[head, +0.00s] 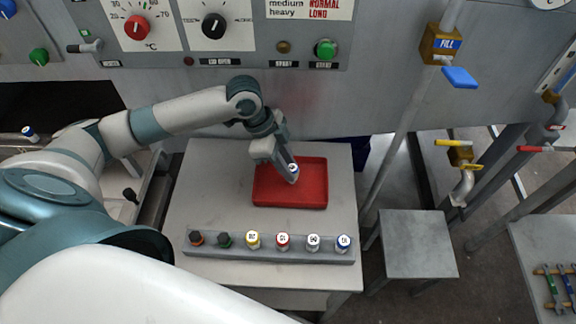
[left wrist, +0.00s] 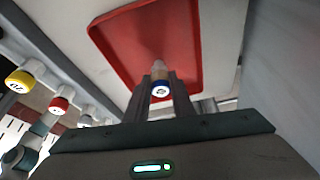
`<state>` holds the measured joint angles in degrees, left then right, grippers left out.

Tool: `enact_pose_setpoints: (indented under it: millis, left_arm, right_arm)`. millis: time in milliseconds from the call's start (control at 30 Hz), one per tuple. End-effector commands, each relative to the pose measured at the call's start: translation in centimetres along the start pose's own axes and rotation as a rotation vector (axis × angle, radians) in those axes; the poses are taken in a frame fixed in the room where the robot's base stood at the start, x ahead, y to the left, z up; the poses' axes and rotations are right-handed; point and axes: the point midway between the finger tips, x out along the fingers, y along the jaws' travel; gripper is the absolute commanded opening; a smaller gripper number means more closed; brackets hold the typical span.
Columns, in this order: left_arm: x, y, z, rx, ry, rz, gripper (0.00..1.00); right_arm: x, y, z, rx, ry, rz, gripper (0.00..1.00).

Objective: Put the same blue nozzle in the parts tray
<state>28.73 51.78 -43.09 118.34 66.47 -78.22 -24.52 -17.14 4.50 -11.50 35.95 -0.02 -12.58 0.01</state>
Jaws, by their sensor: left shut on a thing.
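The red parts tray (head: 310,196) lies on the grey table, and its red floor and rim also show in the left wrist view (left wrist: 118,45). My left gripper (head: 291,176) is over the tray and shut on a nozzle (head: 293,168). In the left wrist view the blue-ringed nozzle with a white top (left wrist: 160,88) sits between the two fingers, with the tray floor beyond its tip. I cannot tell whether the tip touches the tray. My right gripper is not in view.
A grey rack (head: 268,250) along the table's front holds several nozzles, including yellow (head: 253,240), red (head: 282,241), white (head: 313,242) and blue (head: 343,243) ones. The control panel (head: 210,50) stands behind. The tray looks empty around the gripper.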

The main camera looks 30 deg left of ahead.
Motion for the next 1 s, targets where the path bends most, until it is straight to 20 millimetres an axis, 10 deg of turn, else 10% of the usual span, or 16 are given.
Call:
enact_pose_setpoints:
  millis: [500,533,600,1000]
  left_arm:
    - [1.07,0.04,0.46,0.001,-0.001,0.001,0.0]
    - [1.04,0.03,0.45,0.001,0.0,0.0,0.29]
    - [1.04,0.03,0.44,0.001,0.0,0.0,0.41]
    - [0.67,0.01,0.37,0.001,-0.001,0.0,0.41]
  right_arm:
    - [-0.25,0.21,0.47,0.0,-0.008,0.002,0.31]
    - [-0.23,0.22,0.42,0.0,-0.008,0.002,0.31]
    - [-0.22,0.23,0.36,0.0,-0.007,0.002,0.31]
    - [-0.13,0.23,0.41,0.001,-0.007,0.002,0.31]
